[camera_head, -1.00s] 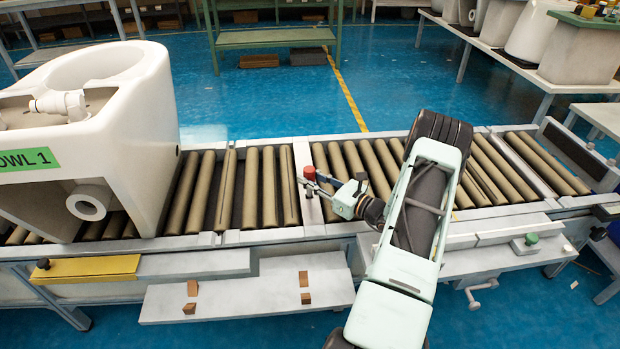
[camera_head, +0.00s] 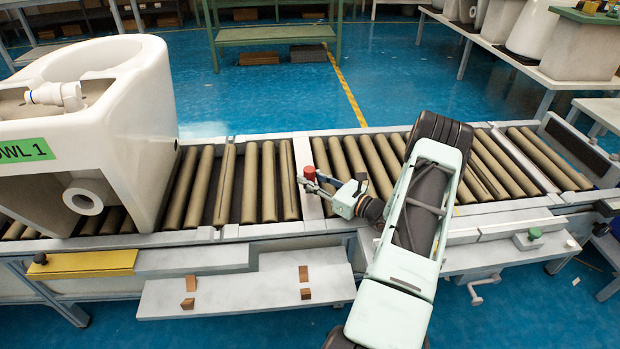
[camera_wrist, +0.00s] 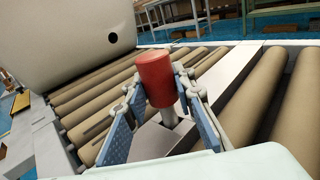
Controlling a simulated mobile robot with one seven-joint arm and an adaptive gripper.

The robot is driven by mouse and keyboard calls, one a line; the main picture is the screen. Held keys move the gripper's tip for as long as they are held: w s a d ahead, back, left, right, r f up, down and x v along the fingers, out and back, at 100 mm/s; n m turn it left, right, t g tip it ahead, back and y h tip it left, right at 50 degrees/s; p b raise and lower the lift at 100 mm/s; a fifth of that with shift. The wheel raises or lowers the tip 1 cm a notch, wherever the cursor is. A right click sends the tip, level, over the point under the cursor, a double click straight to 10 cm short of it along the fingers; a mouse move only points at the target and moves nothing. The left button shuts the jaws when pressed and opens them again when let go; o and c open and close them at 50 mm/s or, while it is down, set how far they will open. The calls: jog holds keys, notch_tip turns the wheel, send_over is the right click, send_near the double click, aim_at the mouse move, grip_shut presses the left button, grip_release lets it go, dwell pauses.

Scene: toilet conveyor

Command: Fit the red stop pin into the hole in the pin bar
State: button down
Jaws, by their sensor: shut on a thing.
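The red stop pin (camera_head: 309,172) has a red cylindrical head and shows over the conveyor's grey cross strip. In the wrist view its red head (camera_wrist: 155,78) stands up between the fingers, with a short silver shank below. My gripper (camera_head: 321,182) is shut on the pin; in the wrist view its blue-padded fingers (camera_wrist: 160,105) sit on either side of it. The grey cross strip (camera_head: 306,155), seemingly the pin bar, lies across the rollers under the pin. The hole and the pin's lower end are hidden, so I cannot tell whether they meet.
A large white toilet bowl (camera_head: 130,130) with a green label stands on the rollers (camera_head: 230,190) at the left. A grey shelf (camera_head: 240,292) with small brown blocks runs along the front. The rollers between bowl and pin are clear.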

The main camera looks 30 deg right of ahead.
jog(key=shift+r, duration=0.15)
jog(key=shift+r+p, duration=0.7)
jog(key=shift+r, duration=0.2)
jog(key=shift+f+b, duration=0.8)
jog(key=shift+f, duration=0.25)
dwell(1.0)
jog(key=c, duration=1.5)
grip_release()
jog(key=shift+c, duration=0.2)
jog(key=shift+r, duration=0.1)
notch_tip(320, 180, up, 10)
jog(key=shift+f, duration=0.1)
